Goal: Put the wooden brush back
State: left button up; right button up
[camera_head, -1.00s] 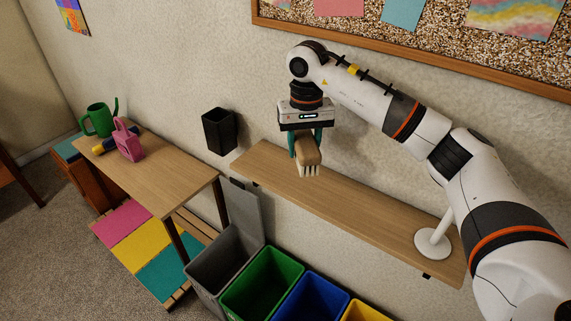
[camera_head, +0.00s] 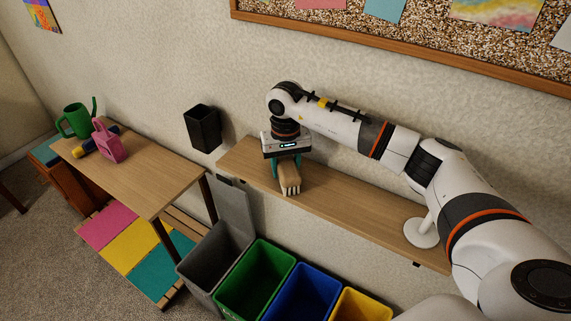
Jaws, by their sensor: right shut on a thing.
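The wooden brush (camera_head: 289,180) has a tan body and pale bristles that point toward the front. My right gripper (camera_head: 285,168) is shut on it, with teal fingers at its sides. The brush is low over the left part of the wooden wall shelf (camera_head: 345,201); I cannot tell whether it touches the board. My left gripper is not in view.
A white round-based stand (camera_head: 421,233) is at the shelf's right end. A black wall holder (camera_head: 202,128) hangs left of the shelf. Grey, green (camera_head: 257,280), blue and yellow bins stand below. A side table (camera_head: 150,180) holds a green watering can and a pink item.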

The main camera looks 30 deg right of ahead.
aim_at(285, 160)
jog(key=o, duration=0.5)
jog(key=shift+f, duration=0.1)
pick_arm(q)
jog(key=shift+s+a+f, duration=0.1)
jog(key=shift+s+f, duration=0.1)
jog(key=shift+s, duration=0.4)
pick_arm(e)
jog(key=o, duration=0.5)
jog(key=shift+c, duration=0.2)
jog(key=shift+r, duration=0.3)
pick_arm(q)
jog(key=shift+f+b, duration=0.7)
jog(key=shift+b, duration=0.15)
pick_arm(e)
notch_tip(285, 160, up, 12)
jog(key=shift+f, duration=0.1)
